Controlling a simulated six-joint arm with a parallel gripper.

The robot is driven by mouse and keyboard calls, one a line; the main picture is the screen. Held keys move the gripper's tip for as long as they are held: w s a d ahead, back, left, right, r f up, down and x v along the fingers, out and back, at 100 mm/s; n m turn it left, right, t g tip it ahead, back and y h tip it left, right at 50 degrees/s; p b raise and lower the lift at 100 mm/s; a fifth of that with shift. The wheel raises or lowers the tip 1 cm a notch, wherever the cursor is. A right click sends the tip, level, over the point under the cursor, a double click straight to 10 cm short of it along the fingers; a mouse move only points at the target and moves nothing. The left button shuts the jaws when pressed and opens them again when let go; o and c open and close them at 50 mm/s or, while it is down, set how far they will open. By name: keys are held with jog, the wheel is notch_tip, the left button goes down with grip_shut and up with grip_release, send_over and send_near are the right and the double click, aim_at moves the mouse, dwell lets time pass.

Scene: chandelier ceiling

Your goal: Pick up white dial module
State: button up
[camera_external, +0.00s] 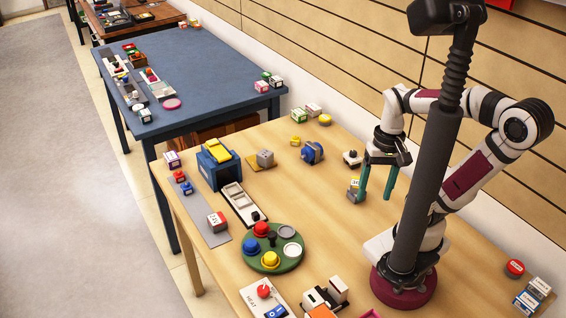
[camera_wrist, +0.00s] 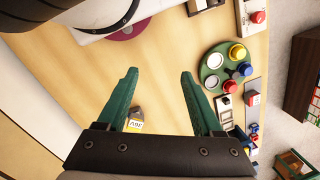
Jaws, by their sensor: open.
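A small white module with a dark round knob on top, which looks like the white dial module (camera_external: 352,158), sits on the wooden table just left of my gripper in the external view. I cannot make it out in the wrist view. My gripper (camera_external: 375,198) points down with its green fingers apart and nothing between them. In the wrist view my gripper (camera_wrist: 160,74) has bare table between its fingertips. A small grey block with a yellow and white label (camera_external: 354,190) stands beside the left finger; it also shows in the wrist view (camera_wrist: 136,120).
A green round tray (camera_external: 291,262) with coloured knobs stands nearer the front. A blue motor-like part (camera_external: 313,152), a grey cube (camera_external: 265,158) and a blue-yellow box (camera_external: 218,165) lie left of my gripper. The table's middle is mostly clear.

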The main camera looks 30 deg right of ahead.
jog(key=w+d+f+n+g+h, duration=0.1)
jog(key=w+d+f+n+h, duration=0.1)
jog(key=w+d+n+h, duration=0.45)
jog(key=w+d+f+n+g+h, duration=0.1)
jog(key=w+d+f+n+h, duration=0.2)
jog(key=w+d+n+h, duration=0.3)
jog(key=n+t+h, duration=0.3)
jog(key=n+t, duration=0.5)
jog(key=n, duration=0.7)
send_near(353, 153)
jog(key=shift+y, duration=0.25)
jog(key=x, duration=1)
jog(key=shift+w+d+r, duration=0.1)
jog(key=shift+w+d, duration=0.05)
jog(key=shift+d, duration=0.2)
grip_shut()
